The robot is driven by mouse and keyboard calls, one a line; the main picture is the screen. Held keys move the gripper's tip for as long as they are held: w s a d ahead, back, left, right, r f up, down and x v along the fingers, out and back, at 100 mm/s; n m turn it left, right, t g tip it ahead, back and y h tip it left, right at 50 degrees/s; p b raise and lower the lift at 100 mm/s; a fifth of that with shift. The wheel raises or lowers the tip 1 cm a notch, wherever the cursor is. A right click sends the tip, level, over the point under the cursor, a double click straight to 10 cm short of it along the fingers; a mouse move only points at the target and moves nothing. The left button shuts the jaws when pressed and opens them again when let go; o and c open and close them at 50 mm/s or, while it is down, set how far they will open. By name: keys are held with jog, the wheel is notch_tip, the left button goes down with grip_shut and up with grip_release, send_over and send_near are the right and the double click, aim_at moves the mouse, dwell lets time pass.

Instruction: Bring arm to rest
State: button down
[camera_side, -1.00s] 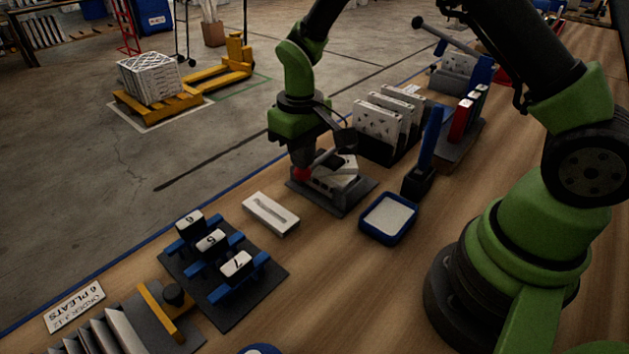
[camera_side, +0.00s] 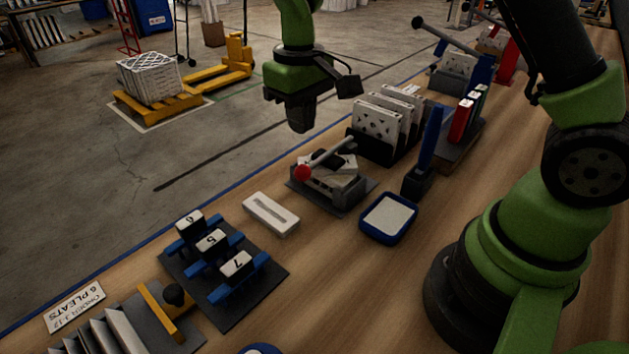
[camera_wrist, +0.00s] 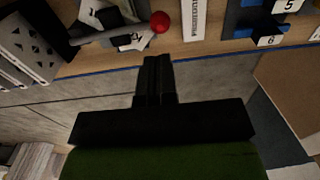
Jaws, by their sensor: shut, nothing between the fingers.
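My gripper (camera_side: 300,122) hangs in the air above the bench's far edge, beyond the lever press. It is shut and empty, its fingers together in the wrist view (camera_wrist: 156,62). The grey press (camera_side: 336,188) with a red-knobbed lever (camera_side: 303,172) stands on the bench, apart from my gripper. White pieces lie in the press. In the wrist view the red knob (camera_wrist: 160,21) shows just above my fingertips.
A white slotted block (camera_side: 271,214) and a blue tray (camera_side: 388,218) lie near the press. A rack of white perforated panels (camera_side: 385,125) stands behind it. A dark board with numbered blue-and-black holders (camera_side: 222,274) is at left. Bare wood (camera_side: 330,290) lies in front.

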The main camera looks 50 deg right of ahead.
jog(key=s+r+m+t+y, duration=0.1)
jog(key=s+r+m+t, duration=0.1)
jog(key=s+r, duration=0.5)
jog(key=s+r+m+t+y, duration=0.1)
jog(key=s+r+t, duration=0.4)
jog(key=s, duration=0.7)
notch_tip(320, 180, up, 2)
jog(key=shift+s+a+r+m, duration=0.15)
jog(key=shift+s+a+m, duration=0.2)
jog(key=shift+m, duration=0.15)
